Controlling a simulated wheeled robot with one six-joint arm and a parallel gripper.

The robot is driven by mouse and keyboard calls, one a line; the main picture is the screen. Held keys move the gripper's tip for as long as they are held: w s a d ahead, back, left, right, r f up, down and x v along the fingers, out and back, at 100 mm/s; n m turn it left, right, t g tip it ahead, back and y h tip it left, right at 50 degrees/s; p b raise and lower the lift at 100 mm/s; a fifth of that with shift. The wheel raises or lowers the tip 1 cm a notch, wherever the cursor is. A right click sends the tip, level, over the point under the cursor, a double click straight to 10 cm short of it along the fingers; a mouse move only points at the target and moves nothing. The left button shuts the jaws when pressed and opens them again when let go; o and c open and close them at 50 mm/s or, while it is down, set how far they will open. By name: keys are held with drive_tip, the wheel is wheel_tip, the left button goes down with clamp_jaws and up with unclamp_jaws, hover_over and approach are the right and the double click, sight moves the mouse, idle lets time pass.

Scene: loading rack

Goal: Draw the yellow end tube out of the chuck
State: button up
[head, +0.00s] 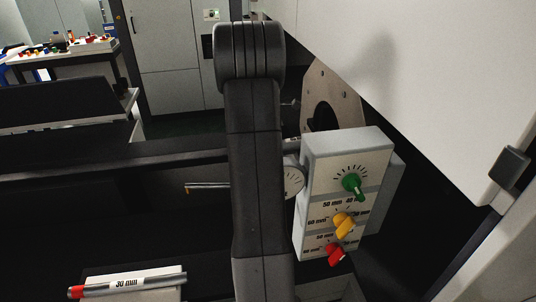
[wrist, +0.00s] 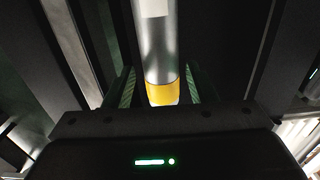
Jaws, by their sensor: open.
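The yellow end tube (wrist: 157,45) is a silver tube with a yellow band at its near end and a white label further up. In the wrist view it lies between the two green-lined fingers of my gripper (wrist: 159,88). My gripper is open, with a dark gap on each side of the tube. I cannot make out the chuck in the wrist view. In the head view my arm hides the gripper and whatever lies behind it. A thin rod (head: 208,186) sticks out left of my arm; I cannot tell whether it is this tube.
A grey box (head: 313,150) with green, yellow and red knobs stands just right of my arm. A red-ended tube (head: 130,284) marked 30 mm lies at the lower left. A plate with a large hole (head: 345,108) stands behind the box. A white panel (head: 430,75) slopes across the right.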

drive_tip(key=shift+s+f, duration=0.1)
drive_tip(key=shift+f, duration=0.2)
drive_tip(key=shift+c, duration=0.5)
drive_tip(key=c, duration=0.6)
drive_tip(key=shift+s+a+p, duration=0.15)
drive_tip(key=shift+s+a, duration=0.25)
drive_tip(key=shift+a, duration=1.6)
drive_tip(key=shift+s+a+p, duration=0.1)
drive_tip(key=shift+s+a, duration=0.25)
drive_tip(key=shift+a, duration=1.6)
drive_tip(key=shift+s+a+p, duration=0.15)
drive_tip(key=shift+s+a, duration=0.25)
drive_tip(key=shift+a, duration=1.6)
drive_tip(key=shift+r, duration=0.1)
drive_tip(key=shift+r+p, duration=1.9)
drive_tip(key=shift+r, duration=0.5)
